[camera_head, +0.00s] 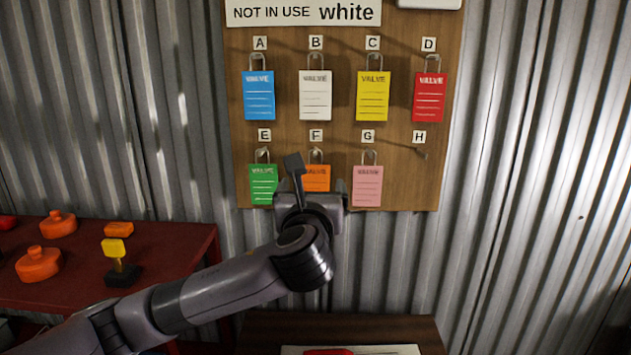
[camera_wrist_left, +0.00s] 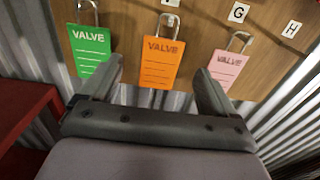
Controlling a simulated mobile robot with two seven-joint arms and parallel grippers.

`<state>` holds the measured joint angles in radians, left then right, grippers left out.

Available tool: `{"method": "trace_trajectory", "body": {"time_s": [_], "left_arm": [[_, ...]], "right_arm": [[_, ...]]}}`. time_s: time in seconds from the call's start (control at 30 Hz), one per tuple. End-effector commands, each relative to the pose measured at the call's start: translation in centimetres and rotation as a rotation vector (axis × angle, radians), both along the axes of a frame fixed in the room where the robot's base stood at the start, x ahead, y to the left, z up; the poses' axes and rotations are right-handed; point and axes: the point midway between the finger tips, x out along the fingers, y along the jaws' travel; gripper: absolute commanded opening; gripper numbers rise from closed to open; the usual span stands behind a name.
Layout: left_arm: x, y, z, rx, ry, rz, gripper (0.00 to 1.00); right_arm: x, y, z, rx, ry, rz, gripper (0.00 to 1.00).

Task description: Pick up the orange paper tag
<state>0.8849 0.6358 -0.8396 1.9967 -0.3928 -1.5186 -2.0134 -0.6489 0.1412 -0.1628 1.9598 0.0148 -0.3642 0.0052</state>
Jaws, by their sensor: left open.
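The orange paper tag (camera_head: 317,176) hangs from a hook under letter F on the wooden board, in the lower row. My left gripper (camera_head: 315,172) is in front of it and hides its lower part in the head view. In the left wrist view the orange tag (camera_wrist_left: 160,62) shows almost whole, lined up between the two open fingers of my left gripper (camera_wrist_left: 160,88). The fingers hold nothing. I cannot tell whether they touch the tag. My right gripper is not in view.
A green tag (camera_head: 264,184) and a pink tag (camera_head: 367,186) hang close on either side. Blue, white, yellow and red tags hang above. Hook H (camera_head: 420,153) is empty. A red table (camera_head: 170,262) with orange objects stands left; a brown surface (camera_head: 400,328) lies below.

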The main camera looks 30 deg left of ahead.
Motion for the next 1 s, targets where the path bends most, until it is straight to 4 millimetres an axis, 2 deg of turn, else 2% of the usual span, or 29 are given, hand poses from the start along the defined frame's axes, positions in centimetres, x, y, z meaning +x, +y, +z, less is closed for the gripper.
{"method": "trace_trajectory", "body": {"time_s": [0.4,0.77,0.83,0.97,1.0], "left_arm": [[4.3,1.8,-1.0,-0.001,0.0,0.003,0.89],[5.0,2.1,-1.0,-0.002,-0.001,0.0,0.89],[5.0,2.1,-1.0,-0.002,-0.001,0.0,0.73],[5.0,2.1,-1.0,-0.001,0.0,0.0,0.31],[5.0,2.1,-1.0,-0.001,0.0,0.0,0.3]], "right_arm": [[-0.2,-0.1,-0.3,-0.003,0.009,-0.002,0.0],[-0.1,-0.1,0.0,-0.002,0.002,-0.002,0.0],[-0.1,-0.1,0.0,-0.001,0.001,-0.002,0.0],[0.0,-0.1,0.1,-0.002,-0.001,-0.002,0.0],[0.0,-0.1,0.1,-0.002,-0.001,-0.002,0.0]]}}
